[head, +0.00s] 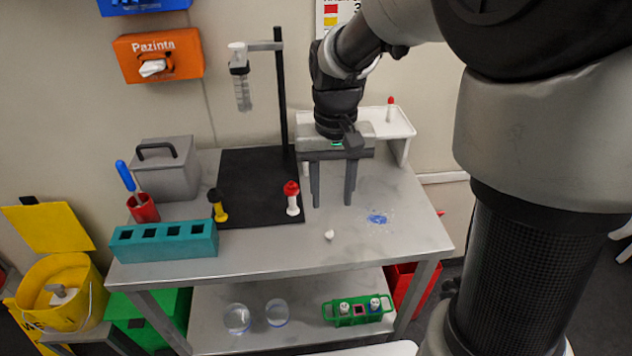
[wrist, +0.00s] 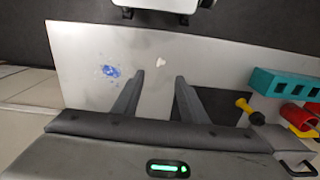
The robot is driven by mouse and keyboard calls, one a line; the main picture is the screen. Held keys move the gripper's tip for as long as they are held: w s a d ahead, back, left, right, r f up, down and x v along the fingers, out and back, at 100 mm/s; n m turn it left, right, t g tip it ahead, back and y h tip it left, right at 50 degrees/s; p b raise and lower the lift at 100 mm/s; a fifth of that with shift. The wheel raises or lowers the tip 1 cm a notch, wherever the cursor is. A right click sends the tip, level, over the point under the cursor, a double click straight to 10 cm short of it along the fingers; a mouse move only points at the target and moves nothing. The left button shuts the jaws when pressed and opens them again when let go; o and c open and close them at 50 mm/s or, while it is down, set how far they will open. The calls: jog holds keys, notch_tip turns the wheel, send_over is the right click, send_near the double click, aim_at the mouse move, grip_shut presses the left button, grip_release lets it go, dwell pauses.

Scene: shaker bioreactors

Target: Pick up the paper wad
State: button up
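A small white paper wad (head: 329,235) lies on the grey metal table (head: 270,249), near its front edge. In the wrist view the paper wad (wrist: 161,62) shows just beyond the fingertips, between their lines. My gripper (head: 333,204) is open and empty, with its two fingers pointing down above the table, behind the wad. In the wrist view my gripper (wrist: 160,76) has its fingers spread apart, touching nothing that I can see.
A blue spill (head: 377,219) lies right of the wad. A black stand base (head: 250,180) with a red-capped white item (head: 292,198) and a yellow item (head: 217,205) is left. A teal rack (head: 165,241) stands front left. A white shelf (head: 385,122) is behind my gripper.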

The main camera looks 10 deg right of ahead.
aim_at(329, 230)
notch_tip(329, 230, down, 10)
jog(key=shift+a+f+b, duration=0.1)
jog(key=shift+f+b, duration=0.05)
jog(key=shift+b, duration=0.65)
grip_shut()
